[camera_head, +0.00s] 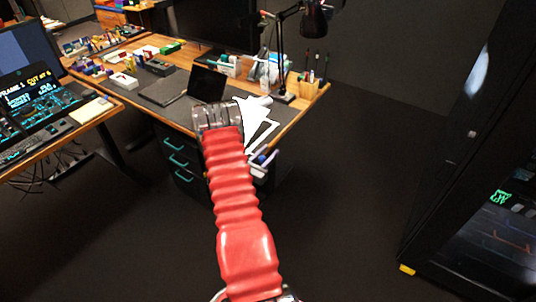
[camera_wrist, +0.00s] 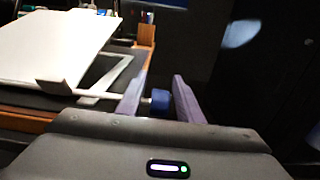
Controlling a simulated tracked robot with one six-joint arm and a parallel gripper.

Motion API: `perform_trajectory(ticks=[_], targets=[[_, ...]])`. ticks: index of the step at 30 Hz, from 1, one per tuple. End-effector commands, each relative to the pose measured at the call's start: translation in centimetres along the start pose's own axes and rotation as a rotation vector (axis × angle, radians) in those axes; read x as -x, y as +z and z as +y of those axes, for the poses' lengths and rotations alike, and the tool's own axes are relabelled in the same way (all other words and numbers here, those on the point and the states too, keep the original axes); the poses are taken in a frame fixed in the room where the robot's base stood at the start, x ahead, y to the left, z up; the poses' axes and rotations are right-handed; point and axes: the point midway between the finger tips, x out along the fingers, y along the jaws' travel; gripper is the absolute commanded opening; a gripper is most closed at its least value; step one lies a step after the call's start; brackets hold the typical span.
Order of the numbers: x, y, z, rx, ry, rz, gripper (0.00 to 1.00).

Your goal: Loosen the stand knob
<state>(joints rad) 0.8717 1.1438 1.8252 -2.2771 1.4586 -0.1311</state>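The stand knob (camera_wrist: 160,101) is a small dark blue cylinder at the end of a pale rod, in the middle of the wrist view. My gripper (camera_wrist: 160,92) has its two purple fingers on either side of the knob, with narrow gaps showing, so it looks open around it. The white stand (camera_wrist: 105,76) and its white panel (camera_wrist: 52,45) are at the left of the wrist view. In the head view the panel (camera_head: 252,114) shows beyond my red arm, at the desk's front edge. The gripper (camera_head: 263,162) is small there, partly hidden by my arm, with a bit of blue by it.
The wooden desk (camera_head: 296,114) holds a lamp (camera_head: 281,60), a laptop (camera_head: 206,82) and small boxes. A drawer unit with teal handles (camera_head: 176,160) stands below it. A dark cabinet (camera_head: 480,190) is at the right. The floor between is clear.

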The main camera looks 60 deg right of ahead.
Motion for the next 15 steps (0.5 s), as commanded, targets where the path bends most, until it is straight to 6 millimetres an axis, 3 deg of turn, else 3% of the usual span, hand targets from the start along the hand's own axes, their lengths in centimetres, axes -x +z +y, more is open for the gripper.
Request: perform_trajectory(ticks=[2, 15], targets=[[0.01, -0.01, -0.01, 0.0, 0.0, 0.0, 0.32], [0.03, -0.02, -0.01, 0.0, 0.0, 0.0, 0.01]])
